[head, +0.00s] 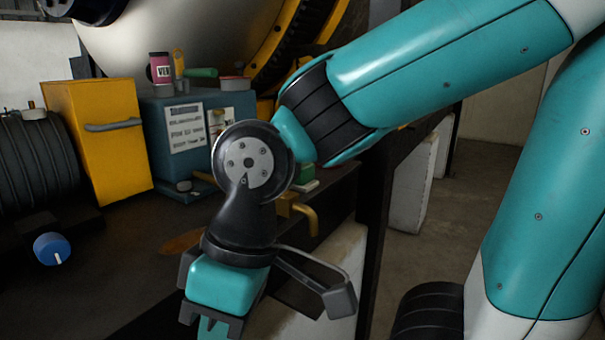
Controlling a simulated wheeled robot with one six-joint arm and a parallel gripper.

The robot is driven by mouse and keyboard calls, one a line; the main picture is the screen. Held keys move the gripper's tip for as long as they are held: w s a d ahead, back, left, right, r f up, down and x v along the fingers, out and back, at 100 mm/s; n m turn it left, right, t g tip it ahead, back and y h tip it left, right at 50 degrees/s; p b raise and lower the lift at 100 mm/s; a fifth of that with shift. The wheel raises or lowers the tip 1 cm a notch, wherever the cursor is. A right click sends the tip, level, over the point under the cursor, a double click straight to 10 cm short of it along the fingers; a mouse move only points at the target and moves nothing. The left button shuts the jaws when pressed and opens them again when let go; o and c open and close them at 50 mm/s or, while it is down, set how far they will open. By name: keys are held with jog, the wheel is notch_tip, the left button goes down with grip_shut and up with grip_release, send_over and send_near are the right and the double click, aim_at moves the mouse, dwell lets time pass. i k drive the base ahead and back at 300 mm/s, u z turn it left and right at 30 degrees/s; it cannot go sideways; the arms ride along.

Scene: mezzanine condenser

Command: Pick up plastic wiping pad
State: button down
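I cannot clearly pick out the plastic wiping pad. A small green and pale item (307,184) lies on the dark bench just right of my wrist, partly hidden by it; I cannot tell whether it is the pad. My gripper (214,326) hangs low over the front of the bench, pointing down. Its fingertips are cut off by the bottom edge of the picture, so I cannot see whether it is open or holds anything.
A blue box (160,140) with paper labels and a yellow cabinet (105,150) stand at the back. A pink can (160,68) tops the blue box. A blue knob (52,248) is at left. A brass handle (300,212) sits at the bench edge, right of my wrist.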

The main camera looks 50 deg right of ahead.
aim_at(305, 183)
jog(key=z, duration=3.4)
jog(key=i, duration=0.8)
jog(key=u, duration=2.55)
